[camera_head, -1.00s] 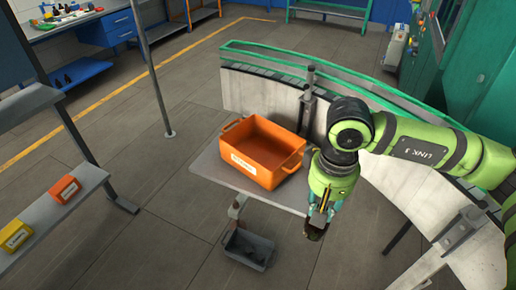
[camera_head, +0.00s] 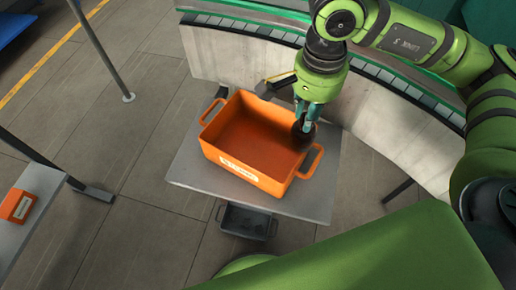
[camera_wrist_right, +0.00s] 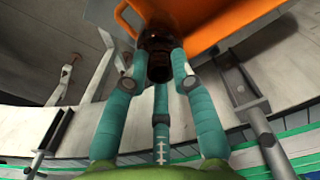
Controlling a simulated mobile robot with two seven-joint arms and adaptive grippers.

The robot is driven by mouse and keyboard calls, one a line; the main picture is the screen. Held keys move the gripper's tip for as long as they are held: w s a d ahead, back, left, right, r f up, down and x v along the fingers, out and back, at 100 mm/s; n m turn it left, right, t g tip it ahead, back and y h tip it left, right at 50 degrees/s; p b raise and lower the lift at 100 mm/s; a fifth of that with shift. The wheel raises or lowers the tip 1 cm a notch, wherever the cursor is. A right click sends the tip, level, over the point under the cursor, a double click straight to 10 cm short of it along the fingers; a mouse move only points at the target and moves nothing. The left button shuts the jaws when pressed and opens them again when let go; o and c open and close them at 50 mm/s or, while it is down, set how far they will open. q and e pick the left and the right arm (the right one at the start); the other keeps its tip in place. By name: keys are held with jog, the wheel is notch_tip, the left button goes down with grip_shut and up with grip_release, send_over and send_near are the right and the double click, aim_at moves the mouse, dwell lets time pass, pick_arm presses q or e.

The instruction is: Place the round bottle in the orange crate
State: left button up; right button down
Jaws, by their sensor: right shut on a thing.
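The orange crate (camera_head: 231,167) stands on a small grey table, with a white label on its near side and a handle at each end. It looks empty inside. My right gripper (camera_head: 306,122) is over the crate's right rear rim and is shut on a dark amber bottle (camera_head: 302,132). In the right wrist view the gripper (camera_wrist_right: 160,62) has its teal fingers around the dark brown bottle (camera_wrist_right: 158,40), with the orange crate wall (camera_wrist_right: 225,22) close beside it. Whether the bottle touches the rim cannot be told. My left gripper is not in view.
The grey table (camera_head: 190,170) has bare room in front and left of the crate. A dark grey bin (camera_head: 247,222) sits below it. A curved conveyor (camera_head: 260,60) runs behind. A small orange box (camera_head: 16,206) is on a shelf at the left.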

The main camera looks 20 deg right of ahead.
jog(key=shift+s+m, duration=0.2)
jog(key=shift+m, duration=0.2)
jog(key=shift+a+f, duration=0.1)
jog(key=shift+a, duration=0.2)
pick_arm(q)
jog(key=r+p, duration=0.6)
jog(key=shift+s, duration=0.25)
pick_arm(e)
jog(key=w+a+f, duration=0.5)
jog(key=a+f, duration=0.4)
jog(key=f, duration=0.1)
jog(key=shift+w+f, duration=0.35)
jog(key=shift+w, duration=0.05)
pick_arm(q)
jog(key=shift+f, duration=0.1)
pick_arm(e)
jog(key=shift+a, duration=0.1)
jog(key=shift+f, duration=0.2)
jog(key=c, duration=1)
grip_release()
jog(key=shift+r, duration=0.1)
jog(key=shift+c, duration=0.2)
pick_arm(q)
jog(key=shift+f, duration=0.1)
